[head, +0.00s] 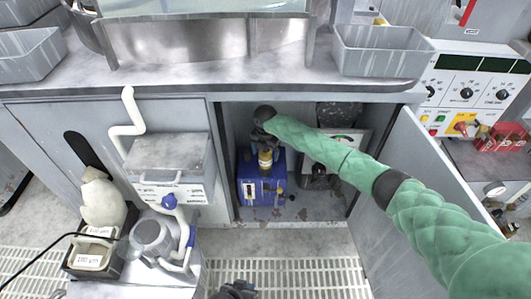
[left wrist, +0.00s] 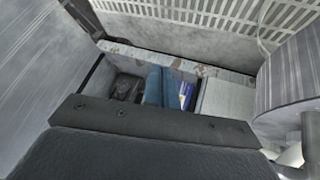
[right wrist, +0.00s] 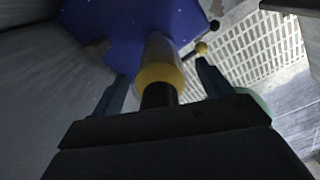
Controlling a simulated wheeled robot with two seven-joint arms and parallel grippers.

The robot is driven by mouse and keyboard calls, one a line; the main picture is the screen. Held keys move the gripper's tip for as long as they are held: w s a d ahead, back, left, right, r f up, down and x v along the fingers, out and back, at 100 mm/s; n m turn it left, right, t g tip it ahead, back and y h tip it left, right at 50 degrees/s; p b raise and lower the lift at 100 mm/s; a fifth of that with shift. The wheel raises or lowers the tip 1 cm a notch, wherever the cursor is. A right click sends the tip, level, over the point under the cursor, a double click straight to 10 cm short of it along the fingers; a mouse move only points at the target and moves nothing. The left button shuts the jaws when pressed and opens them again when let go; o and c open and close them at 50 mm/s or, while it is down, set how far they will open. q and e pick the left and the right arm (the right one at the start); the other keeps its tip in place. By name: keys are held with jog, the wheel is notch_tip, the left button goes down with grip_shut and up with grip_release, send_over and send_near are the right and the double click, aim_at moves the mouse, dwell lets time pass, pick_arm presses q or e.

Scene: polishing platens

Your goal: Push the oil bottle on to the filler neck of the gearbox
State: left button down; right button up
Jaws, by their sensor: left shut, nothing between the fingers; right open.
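The blue gearbox (head: 250,190) stands inside the open cabinet, and its blue body fills the top of the right wrist view (right wrist: 120,25). The oil bottle (head: 265,160), with an amber band, stands upright above it; it also shows in the right wrist view (right wrist: 161,55). I cannot tell how far it sits on the filler neck, whose join is hidden. My right gripper (right wrist: 160,85) is open, its fingers on either side of the bottle, with visible gaps. My left gripper (head: 235,290) is shut and empty, low over the floor grating; its blue fingers show in its wrist view (left wrist: 162,86).
The cabinet door (head: 415,165) stands open at the right. A dark machine (head: 320,175) sits right of the gearbox inside.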

notch_tip(320, 180, up, 7)
jog(key=p, duration=0.4)
jog(key=shift+r, duration=0.1)
pick_arm(q)
notch_tip(320, 180, up, 19)
jog(key=s+a+g, duration=0.1)
jog(key=a+g, duration=0.1)
jog(key=shift+s, duration=0.3)
pick_arm(e)
jog(key=shift+r, duration=0.25)
